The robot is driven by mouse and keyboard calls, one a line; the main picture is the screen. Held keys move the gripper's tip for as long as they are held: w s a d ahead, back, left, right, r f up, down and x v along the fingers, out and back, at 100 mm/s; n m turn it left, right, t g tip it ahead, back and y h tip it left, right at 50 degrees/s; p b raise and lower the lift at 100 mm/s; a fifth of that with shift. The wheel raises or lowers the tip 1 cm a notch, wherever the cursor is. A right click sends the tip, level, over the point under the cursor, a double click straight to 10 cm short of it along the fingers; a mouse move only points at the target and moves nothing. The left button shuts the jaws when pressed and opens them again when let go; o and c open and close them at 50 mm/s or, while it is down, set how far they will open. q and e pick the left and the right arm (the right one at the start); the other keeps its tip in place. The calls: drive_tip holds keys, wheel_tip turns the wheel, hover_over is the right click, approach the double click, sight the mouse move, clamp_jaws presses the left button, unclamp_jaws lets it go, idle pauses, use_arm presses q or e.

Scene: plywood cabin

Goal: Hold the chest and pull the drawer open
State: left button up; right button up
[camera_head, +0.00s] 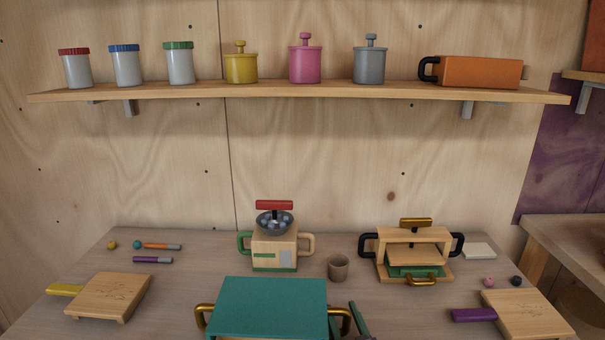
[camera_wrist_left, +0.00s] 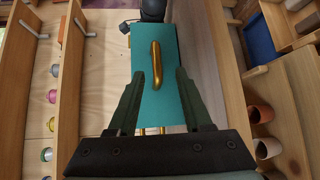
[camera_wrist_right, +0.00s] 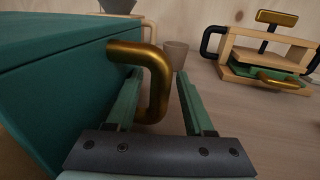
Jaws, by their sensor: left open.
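The teal chest (camera_head: 270,306) stands at the front of the table, with a gold handle on its left side (camera_head: 204,318) and another on its right. In the right wrist view the right gold handle (camera_wrist_right: 158,85) lies between the spread fingers of my right gripper (camera_wrist_right: 160,85), which is open. That gripper also shows beside the handle in the head view (camera_head: 358,320). In the left wrist view my left gripper (camera_wrist_left: 160,72) is open, facing the teal chest (camera_wrist_left: 146,50) with a gold handle (camera_wrist_left: 155,65) between its fingers. I cannot tell whether the fingers touch it. The drawer front is hidden.
A grinder-like toy (camera_head: 275,250), a brown cup (camera_head: 338,267) and a wooden press (camera_head: 412,255) stand behind the chest. Boards lie left (camera_head: 108,296) and right (camera_head: 525,315). A shelf (camera_head: 300,91) with jars and pots hangs above.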

drive_tip(key=shift+s+d, duration=0.25)
drive_tip(key=shift+s, duration=1.05)
drive_tip(key=shift+s+d, duration=0.3)
drive_tip(key=shift+s, duration=1)
drive_tip(key=shift+s+d, duration=0.25)
drive_tip(key=shift+s, duration=1.05)
drive_tip(key=shift+w+a, duration=0.3)
drive_tip(key=shift+w, duration=1)
drive_tip(key=shift+w+a, duration=0.25)
drive_tip(key=shift+w, duration=1.05)
drive_tip(key=shift+w+a, duration=0.3)
drive_tip(key=shift+w, duration=1)
